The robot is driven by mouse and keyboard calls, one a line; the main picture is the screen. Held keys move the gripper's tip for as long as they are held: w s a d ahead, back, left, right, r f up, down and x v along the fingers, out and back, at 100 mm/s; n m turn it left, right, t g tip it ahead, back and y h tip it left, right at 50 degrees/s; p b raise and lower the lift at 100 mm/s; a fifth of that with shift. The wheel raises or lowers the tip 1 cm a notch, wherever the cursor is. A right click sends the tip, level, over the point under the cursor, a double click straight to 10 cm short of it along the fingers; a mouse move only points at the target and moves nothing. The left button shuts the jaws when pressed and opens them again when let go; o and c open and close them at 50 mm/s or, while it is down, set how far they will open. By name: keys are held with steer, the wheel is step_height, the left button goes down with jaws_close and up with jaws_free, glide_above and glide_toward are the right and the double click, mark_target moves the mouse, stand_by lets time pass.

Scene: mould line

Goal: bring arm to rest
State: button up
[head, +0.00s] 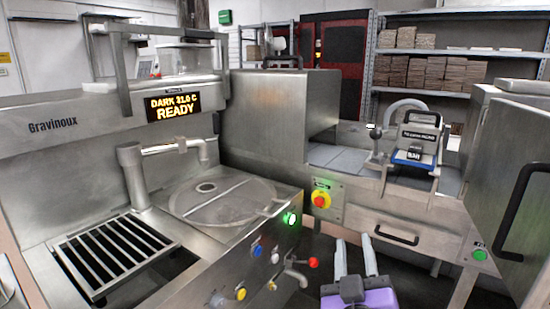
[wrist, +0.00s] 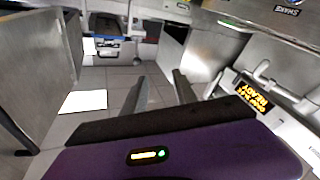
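My gripper (head: 355,258) shows at the bottom of the head view, right of centre, with its two grey fingers pointing up and apart. Its purple body (head: 378,291) is below the fingers. In the wrist view the gripper (wrist: 157,92) has its fingers spread with only tiled floor seen between them. Nothing is held. The gripper is in front of the steel bench, below its drawer and clear of it as far as I can see.
The tempering machine (head: 60,125) with display "DARK 31.0 C READY" (head: 172,107) stands at left, its spout over a round basin. A red emergency button (head: 321,200) and drawer handle (head: 397,236) are near the gripper. A cabinet door (head: 510,190) stands at right. Shelves (head: 440,65) are behind.

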steer(key=s+a+f+n+y, duration=0.1)
steer(key=s+f+y, duration=0.2)
steer(key=s+f, duration=0.3)
steer(key=s+f+n+y, duration=0.1)
steer(key=s+f+y, duration=0.15)
steer(key=s, duration=0.55)
steer(key=s+d+f+m+g, duration=0.1)
steer(key=s+d+f, duration=0.1)
steer(key=s, duration=0.7)
steer(key=s+d+f+m+g+h+p, duration=0.1)
steer(key=s+d+f+m+g, duration=0.1)
steer(key=s, duration=0.8)
steer(key=s+d+f+m+g+h+p, duration=0.1)
steer(key=s+d+f+m, duration=0.1)
steer(key=s, duration=0.7)
steer(key=shift+s+f+g, duration=0.25)
steer(key=shift+f+g, duration=0.1)
steer(key=shift+g, duration=0.05)
steer(key=shift+d, duration=0.1)
